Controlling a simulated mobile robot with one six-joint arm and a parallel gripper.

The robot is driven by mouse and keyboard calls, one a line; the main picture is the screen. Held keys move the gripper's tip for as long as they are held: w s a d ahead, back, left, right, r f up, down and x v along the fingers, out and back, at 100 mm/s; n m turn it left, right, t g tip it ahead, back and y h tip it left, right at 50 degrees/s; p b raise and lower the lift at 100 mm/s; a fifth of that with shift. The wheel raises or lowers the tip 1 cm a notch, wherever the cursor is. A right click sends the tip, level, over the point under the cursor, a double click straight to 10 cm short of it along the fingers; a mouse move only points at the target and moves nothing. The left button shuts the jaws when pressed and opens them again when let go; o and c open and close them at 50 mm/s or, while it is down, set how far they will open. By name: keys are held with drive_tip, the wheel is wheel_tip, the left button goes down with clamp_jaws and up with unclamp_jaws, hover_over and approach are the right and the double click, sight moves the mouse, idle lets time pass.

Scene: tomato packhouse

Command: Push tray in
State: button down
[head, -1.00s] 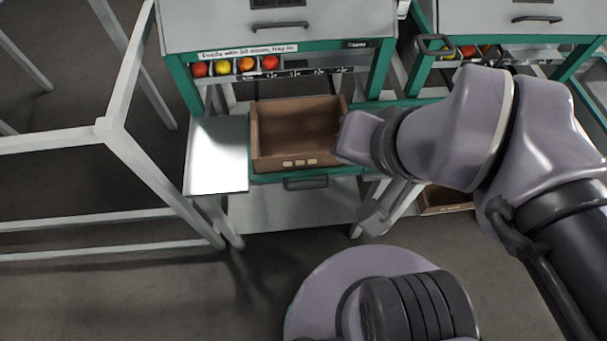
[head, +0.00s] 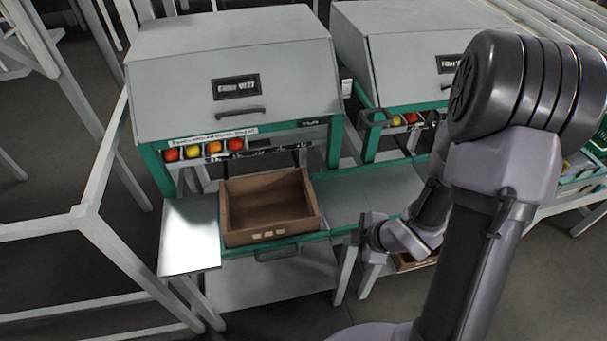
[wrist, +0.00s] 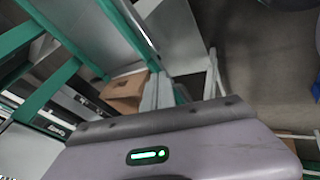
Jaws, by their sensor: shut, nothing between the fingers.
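The brown tray (head: 268,239) sits empty on the green-edged shelf of the left filler station, below its front opening. Small pale labels show on its front wall. My gripper (head: 366,231) is to the right of the tray, apart from it, over the right side of the station's shelf; it is shut and holds nothing. In the wrist view a brown box-like thing (wrist: 125,90), likely the tray, shows in part beyond my own grey link, which fills the lower part.
The left filler station (head: 235,60) has a row of coloured tomatoes (head: 203,149) above the tray. A pale side plate (head: 190,235) lies left of the tray. A second filler station (head: 420,50) stands to the right. A white frame (head: 85,215) stands at left.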

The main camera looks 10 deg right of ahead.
drive_tip(key=s+a+f+n+y, duration=0.2)
drive_tip(key=a+f, duration=0.1)
drive_tip(key=a, duration=0.1)
drive_tip(key=w+a+f+b, duration=0.3)
drive_tip(key=w+f+b, duration=0.2)
drive_tip(key=w+f, duration=0.2)
drive_tip(key=shift+w, duration=0.8)
drive_tip(key=shift+f, duration=0.1)
